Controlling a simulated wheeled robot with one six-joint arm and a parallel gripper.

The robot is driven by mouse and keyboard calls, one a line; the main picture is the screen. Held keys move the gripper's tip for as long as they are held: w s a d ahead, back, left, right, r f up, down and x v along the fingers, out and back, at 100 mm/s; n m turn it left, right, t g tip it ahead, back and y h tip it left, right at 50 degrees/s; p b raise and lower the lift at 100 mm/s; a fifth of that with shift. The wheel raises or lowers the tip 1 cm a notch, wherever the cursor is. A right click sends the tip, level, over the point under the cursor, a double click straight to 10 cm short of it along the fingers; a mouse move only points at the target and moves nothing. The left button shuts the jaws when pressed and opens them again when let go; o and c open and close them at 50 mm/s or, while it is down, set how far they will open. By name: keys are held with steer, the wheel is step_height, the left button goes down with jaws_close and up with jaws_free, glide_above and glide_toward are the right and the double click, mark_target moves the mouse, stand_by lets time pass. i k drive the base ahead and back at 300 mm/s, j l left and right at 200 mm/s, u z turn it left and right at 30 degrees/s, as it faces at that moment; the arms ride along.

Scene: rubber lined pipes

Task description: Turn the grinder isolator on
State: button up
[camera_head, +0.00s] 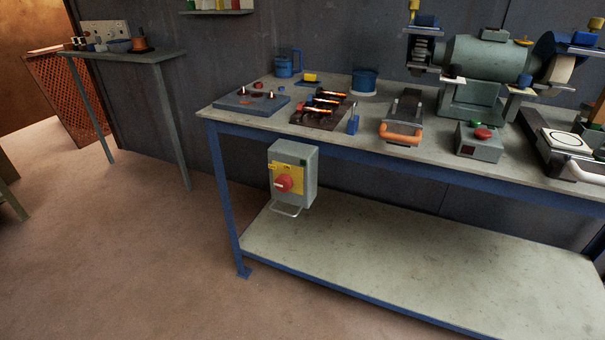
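A grey isolator box (306,167) hangs below the front edge of the workbench, near its left end. Its front carries a yellow plate (296,171) with a red rotary knob (285,184) on it. The knob's exact angle is too small to tell. A small light metal loop (286,210) sticks out under the box. The bench grinder (478,60), grey-green with a wheel at each end, stands on the bench top at the back right. My gripper is not in view.
The workbench (228,112) has blue legs and a low shelf (400,265) that is bare. Its top holds a control box with a red button (480,140), an orange-handled tool (400,132) and several small items. A narrow side table (150,57) stands at the left. The floor (120,250) before the isolator is clear.

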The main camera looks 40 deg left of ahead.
mark_target(284, 183)
steer(key=u, duration=1.65)
steer(key=i+z, duration=0.25)
steer(key=z, duration=0.2)
steer(key=i+j+z, duration=0.1)
steer(key=z, duration=0.4)
steer(key=i, duration=0.1)
